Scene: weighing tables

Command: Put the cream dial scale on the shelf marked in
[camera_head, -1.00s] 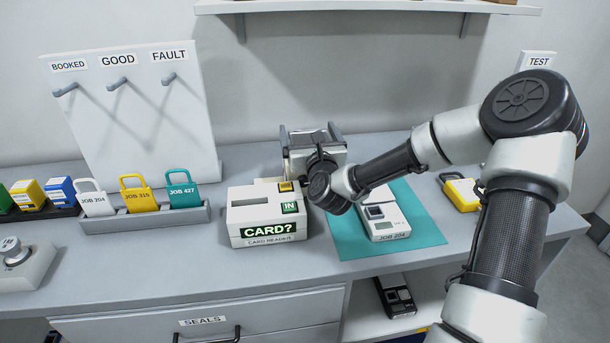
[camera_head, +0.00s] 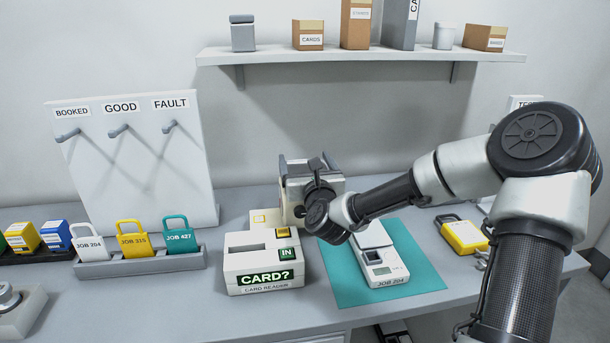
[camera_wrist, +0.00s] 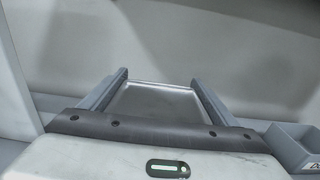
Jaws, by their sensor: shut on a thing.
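My gripper (camera_head: 312,165) is over the back of the bench, behind the card reader, its fingers pointing away from the head camera. In the wrist view its two grey fingers (camera_wrist: 158,95) stand on either side of a flat metal-topped thing (camera_wrist: 158,101) with a thin raised rim, and are shut on it. My wrist hides most of this thing in the head view. I see no dial or body colour, so I cannot tell if it is the cream dial scale. No shelf marked in shows; a small green IN sign (camera_head: 289,253) is on the card reader (camera_head: 252,266).
A wall shelf (camera_head: 360,55) holds several boxes and pots. A flat scale labelled JOB 204 (camera_head: 383,262) lies on a teal mat (camera_head: 415,255). A yellow padlock (camera_head: 464,236) is at the right. Several padlocks stand in a grey rack (camera_head: 140,265), before a hook board (camera_head: 130,165).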

